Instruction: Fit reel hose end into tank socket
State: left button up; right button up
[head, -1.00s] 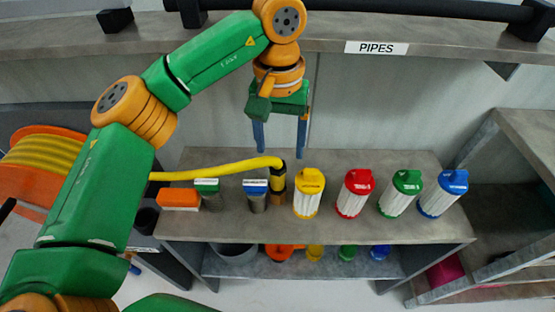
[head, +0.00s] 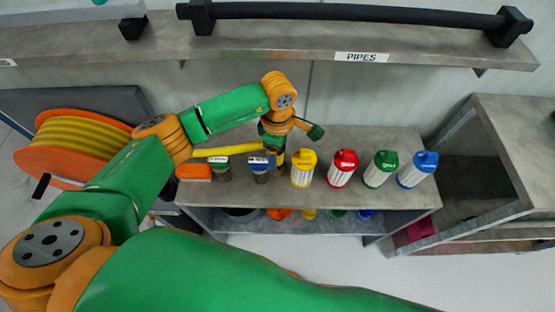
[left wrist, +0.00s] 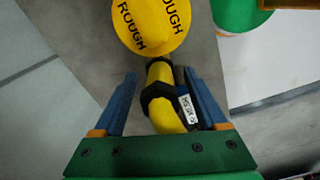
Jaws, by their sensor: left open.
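The yellow reel hose (head: 235,150) runs from the orange reel (head: 22,158) to the bench. My left gripper (head: 272,160) is low over the bench at this hose end. In the left wrist view its open blue fingers (left wrist: 158,76) lie either side of the hose end; the right finger is very near or touching the label side. I cannot identify the tank socket in these frames. My right gripper is out of view.
A yellow-capped filter (head: 303,168) marked ROUGH in the wrist view (left wrist: 150,25) stands close beside the hose end. Red (head: 343,168), green (head: 380,168) and blue (head: 417,169) filters follow to the right.

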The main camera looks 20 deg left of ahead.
pick_arm(q)
grip_shut()
dwell(0.4)
